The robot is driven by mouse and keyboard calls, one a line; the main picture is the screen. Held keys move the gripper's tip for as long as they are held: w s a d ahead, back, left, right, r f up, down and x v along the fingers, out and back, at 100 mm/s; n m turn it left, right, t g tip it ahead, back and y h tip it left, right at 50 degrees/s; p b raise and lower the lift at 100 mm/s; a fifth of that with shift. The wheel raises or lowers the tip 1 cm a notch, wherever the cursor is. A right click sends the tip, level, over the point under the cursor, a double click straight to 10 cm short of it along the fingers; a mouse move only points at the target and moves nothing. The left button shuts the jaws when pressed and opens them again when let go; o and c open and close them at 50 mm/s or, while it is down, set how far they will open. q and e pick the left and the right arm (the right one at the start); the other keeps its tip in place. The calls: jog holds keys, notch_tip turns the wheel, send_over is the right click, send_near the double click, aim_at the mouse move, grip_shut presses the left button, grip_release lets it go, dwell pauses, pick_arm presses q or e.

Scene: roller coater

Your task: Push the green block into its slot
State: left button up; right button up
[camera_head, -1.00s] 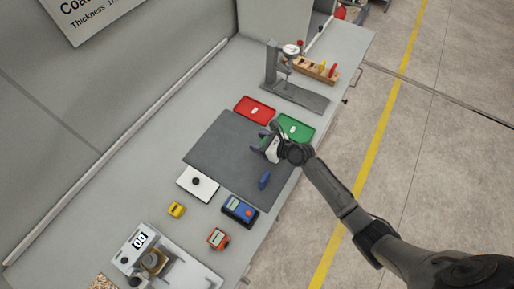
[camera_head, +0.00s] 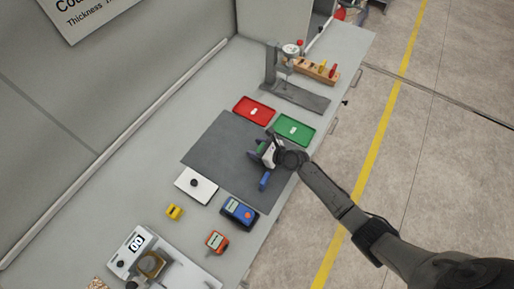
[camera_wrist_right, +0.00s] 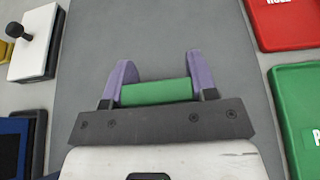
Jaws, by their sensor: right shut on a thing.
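In the right wrist view, a green block (camera_wrist_right: 156,92) lies crosswise between the two purple fingers of my right gripper (camera_wrist_right: 157,91). The gripper is shut on it, with a finger at each end. In the head view, my right gripper (camera_head: 258,155) is over the right part of the dark grey mat (camera_head: 220,147), short of the green tray. The green block cannot be made out there. A slot for the block cannot be made out in either view. My left gripper does not show.
A small blue piece (camera_head: 264,181) is just below the gripper. A red tray (camera_head: 255,110) and a green tray (camera_head: 294,129) lie beyond the mat. A white plate with a black knob (camera_head: 196,186) and a blue device (camera_head: 239,212) are nearer. The mat's left part is clear.

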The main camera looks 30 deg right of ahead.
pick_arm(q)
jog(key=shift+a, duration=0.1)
pick_arm(e)
jog(key=o, duration=0.9)
jog(key=shift+f, duration=0.1)
